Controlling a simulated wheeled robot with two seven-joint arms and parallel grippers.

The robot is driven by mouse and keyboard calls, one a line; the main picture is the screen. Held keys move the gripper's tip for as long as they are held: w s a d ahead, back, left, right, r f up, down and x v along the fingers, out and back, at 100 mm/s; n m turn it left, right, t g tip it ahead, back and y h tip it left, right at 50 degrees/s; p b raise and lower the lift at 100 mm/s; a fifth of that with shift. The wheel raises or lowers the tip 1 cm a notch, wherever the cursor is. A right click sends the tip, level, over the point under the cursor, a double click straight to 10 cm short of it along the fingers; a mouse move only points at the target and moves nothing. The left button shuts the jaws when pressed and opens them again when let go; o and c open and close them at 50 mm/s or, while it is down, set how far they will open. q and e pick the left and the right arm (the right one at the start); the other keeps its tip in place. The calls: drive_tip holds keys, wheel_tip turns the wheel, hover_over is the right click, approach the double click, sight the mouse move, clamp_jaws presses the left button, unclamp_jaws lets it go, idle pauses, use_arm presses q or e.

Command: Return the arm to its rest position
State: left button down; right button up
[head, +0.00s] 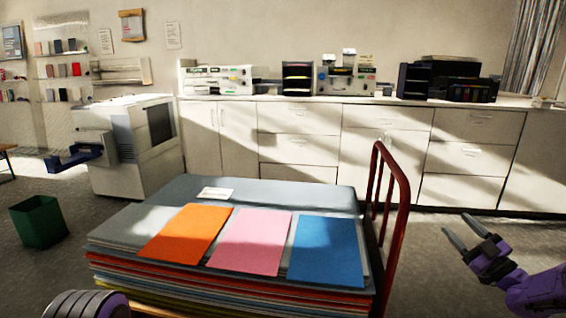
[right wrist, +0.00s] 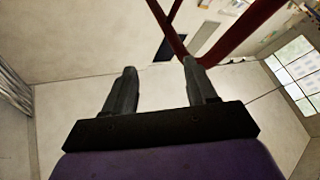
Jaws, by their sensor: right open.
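My right gripper (head: 460,230) is open and empty, its dark fingers apart in the air at the right of the head view. Its purple arm comes in from the lower right edge. The right wrist view shows both fingers (right wrist: 160,85) spread with nothing between them. A red bar frame rises behind the right finger there; I cannot tell how far off it is. In the head view the gripper is apart from the red handle (head: 404,230) of the cart, to its right. My left gripper is not in view.
Stacked sheets lie on the cart, with an orange sheet (head: 186,233), a pink sheet (head: 251,242) and a blue sheet (head: 326,250) on top. A white machine (head: 130,150), a green bin (head: 38,222) and white cabinets (head: 300,145) stand behind. Floor right of the handle looks clear.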

drive_tip(key=s+a+f+m+g+h+p, duration=0.25)
drive_tip(key=s+f+m, duration=0.2)
drive_tip(key=f, duration=0.25)
drive_tip(key=s+a+f+m+g+h+p, duration=0.1)
drive_tip(key=s+a+f+m+g+h, duration=0.25)
drive_tip(key=f+m, duration=0.35)
drive_tip(key=s+a+f+m+g+h+p, duration=0.1)
drive_tip(key=s+a+f+m+g+h, duration=0.15)
drive_tip(key=s+f+m+h, duration=0.4)
drive_tip(key=s+a+f+g+p, duration=0.2)
drive_tip(key=s+a+g, duration=0.1)
drive_tip(key=s, duration=0.6)
drive_tip(key=s+a+f+g+y+p, duration=0.1)
drive_tip(key=s+a+f+g+p, duration=0.1)
drive_tip(key=s, duration=0.7)
drive_tip(key=s+a+f+g+p, duration=0.2)
drive_tip(key=s+a+f+g, duration=0.1)
drive_tip(key=s, duration=0.7)
drive_tip(key=shift+a+n+g+y, duration=0.3)
drive_tip(key=shift+a+g+y, duration=0.05)
drive_tip(key=shift+a, duration=0.35)
